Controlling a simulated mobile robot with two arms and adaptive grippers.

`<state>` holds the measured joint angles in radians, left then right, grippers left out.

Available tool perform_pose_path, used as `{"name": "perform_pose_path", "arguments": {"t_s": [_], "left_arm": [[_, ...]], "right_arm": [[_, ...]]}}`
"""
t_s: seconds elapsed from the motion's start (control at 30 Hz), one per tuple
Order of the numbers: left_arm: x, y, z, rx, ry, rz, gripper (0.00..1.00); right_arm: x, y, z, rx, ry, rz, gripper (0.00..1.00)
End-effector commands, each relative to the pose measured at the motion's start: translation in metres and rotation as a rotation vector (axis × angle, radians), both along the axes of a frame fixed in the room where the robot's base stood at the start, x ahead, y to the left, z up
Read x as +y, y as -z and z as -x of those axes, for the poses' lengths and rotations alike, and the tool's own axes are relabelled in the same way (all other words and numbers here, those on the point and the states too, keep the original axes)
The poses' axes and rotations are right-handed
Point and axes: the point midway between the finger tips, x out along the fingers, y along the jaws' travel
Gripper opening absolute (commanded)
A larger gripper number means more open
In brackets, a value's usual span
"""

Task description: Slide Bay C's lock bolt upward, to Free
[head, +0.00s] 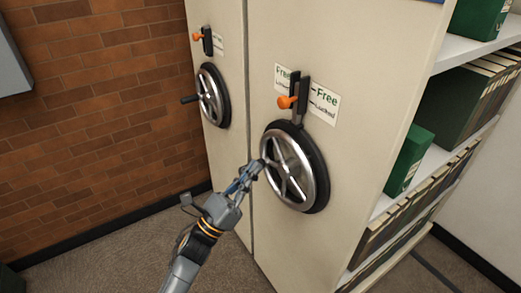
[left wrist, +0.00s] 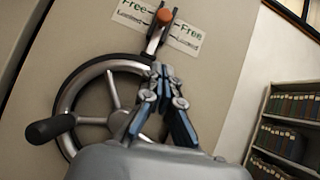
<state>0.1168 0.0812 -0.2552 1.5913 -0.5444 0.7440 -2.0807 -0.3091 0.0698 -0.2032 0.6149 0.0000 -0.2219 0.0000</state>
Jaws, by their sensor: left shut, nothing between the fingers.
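The near shelf end panel has a lock bolt with an orange knob (head: 287,102) on a dark vertical track, with Free and Locked labels (head: 324,102) beside it. No bay letter is readable. The knob also shows at the top of the left wrist view (left wrist: 164,17); I cannot tell its exact setting. My left gripper (head: 255,167) is shut and empty, in front of the handwheel (head: 316,178) and below the knob, apart from it. In the left wrist view its fingertips (left wrist: 162,70) overlap the wheel's upper rim. My right gripper is not in view.
A second panel to the left has its own orange knob (head: 197,37) and handwheel (head: 214,95). The near wheel's black handle (left wrist: 50,128) sticks out. Shelves with green boxes (head: 408,160) stand at the right, a brick wall (head: 90,110) at the left.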

Motion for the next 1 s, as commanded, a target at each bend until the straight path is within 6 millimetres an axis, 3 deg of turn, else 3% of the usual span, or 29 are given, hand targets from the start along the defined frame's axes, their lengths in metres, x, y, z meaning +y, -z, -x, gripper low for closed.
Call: {"name": "perform_pose_path", "arguments": {"t_s": [0.43, 0.67, 1.0], "left_arm": [[-0.052, -0.060, -0.050, 0.006, 0.003, 0.004, 0.00], [-0.050, -0.089, -0.055, 0.007, 0.001, 0.003, 0.00], [-0.050, -0.093, -0.057, 0.009, 0.002, 0.003, 0.00]], "right_arm": [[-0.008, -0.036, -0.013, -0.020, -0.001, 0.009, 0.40], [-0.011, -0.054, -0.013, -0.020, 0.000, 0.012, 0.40], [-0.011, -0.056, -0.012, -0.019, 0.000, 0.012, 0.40]]}}
